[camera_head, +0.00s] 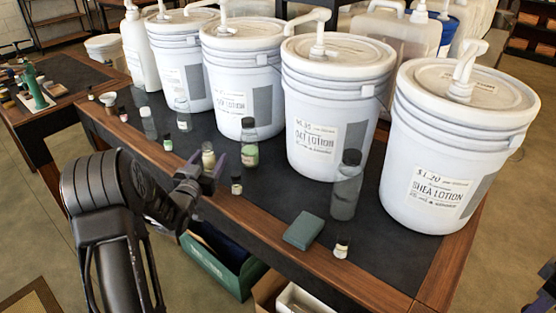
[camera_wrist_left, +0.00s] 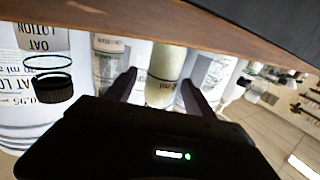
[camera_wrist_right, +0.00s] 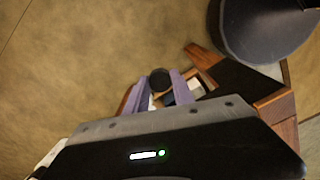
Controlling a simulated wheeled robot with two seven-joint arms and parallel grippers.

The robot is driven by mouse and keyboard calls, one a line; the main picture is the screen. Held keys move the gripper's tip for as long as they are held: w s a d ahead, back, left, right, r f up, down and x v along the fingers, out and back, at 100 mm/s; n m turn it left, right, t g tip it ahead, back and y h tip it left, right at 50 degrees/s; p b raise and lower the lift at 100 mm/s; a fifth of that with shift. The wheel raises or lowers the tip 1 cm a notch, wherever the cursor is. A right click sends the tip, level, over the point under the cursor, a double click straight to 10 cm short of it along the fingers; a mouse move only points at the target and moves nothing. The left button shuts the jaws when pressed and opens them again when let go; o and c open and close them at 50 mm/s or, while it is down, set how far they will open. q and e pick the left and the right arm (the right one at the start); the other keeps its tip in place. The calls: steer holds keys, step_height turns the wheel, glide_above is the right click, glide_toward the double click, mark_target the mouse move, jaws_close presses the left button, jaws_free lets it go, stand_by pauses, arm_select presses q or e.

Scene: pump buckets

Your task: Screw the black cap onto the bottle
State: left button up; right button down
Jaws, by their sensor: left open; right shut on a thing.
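A small bottle (camera_head: 208,155) with cream contents and a pale top without a black cap stands near the table's front edge. My left gripper (camera_head: 205,172) is open in front of it. In the left wrist view the bottle (camera_wrist_left: 166,64) shows between the open fingers (camera_wrist_left: 158,84), upside down; I cannot tell whether they touch it. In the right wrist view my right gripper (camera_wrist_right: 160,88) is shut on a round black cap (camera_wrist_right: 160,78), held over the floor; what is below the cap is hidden. The right gripper is outside the head view.
Large white pump buckets (camera_head: 338,95) line the back of the table (camera_head: 400,245). A clear bottle with a dark cap (camera_head: 346,190), a black-capped bottle (camera_head: 249,150), small jars (camera_head: 341,247) and a green block (camera_head: 303,230) stand nearby. A green box (camera_head: 225,265) is below the edge.

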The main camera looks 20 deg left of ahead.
arm_select(q)
jaws_close()
stand_by(0.8)
